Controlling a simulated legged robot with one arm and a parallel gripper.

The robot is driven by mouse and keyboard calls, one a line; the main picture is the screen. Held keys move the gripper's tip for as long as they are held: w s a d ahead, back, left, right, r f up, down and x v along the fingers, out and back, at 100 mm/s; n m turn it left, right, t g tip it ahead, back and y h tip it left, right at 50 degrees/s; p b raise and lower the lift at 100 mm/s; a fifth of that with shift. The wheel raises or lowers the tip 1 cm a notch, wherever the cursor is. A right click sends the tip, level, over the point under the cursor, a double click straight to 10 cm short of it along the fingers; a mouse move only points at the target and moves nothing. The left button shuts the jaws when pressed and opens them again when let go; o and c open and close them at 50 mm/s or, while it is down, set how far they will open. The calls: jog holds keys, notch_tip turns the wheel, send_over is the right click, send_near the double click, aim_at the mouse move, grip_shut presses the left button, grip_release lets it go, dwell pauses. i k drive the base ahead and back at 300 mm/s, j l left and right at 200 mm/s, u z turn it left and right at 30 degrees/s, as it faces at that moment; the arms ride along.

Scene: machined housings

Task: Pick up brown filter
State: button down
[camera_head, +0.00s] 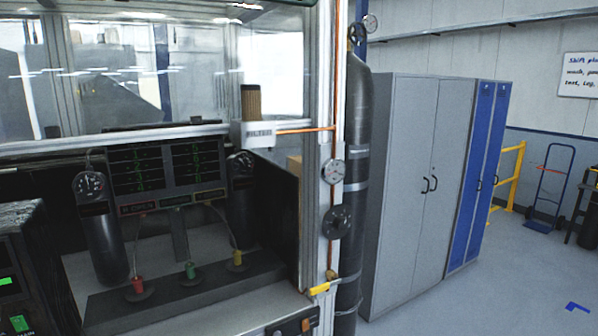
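The brown filter (251,103) is a small upright cylinder with a dark top. It stands on a light grey box (252,134) whose front carries a label that seems to read "FILTER". The box is fixed on the frame of the test bench, left of the post. A copper pipe (305,129) runs from the box to the right. My gripper is not in view, and nothing visible touches the filter.
A metal post (326,230) with gauges and a dark gas cylinder (354,190) stand right of the filter. Glass panels rise behind it. Below are a display panel (166,170) and red, green and yellow fittings. Grey cabinets (410,180) stand right; the floor (480,300) there is mostly clear.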

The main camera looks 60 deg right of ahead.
aim_at(250, 95)
jog(key=z, duration=2.2)
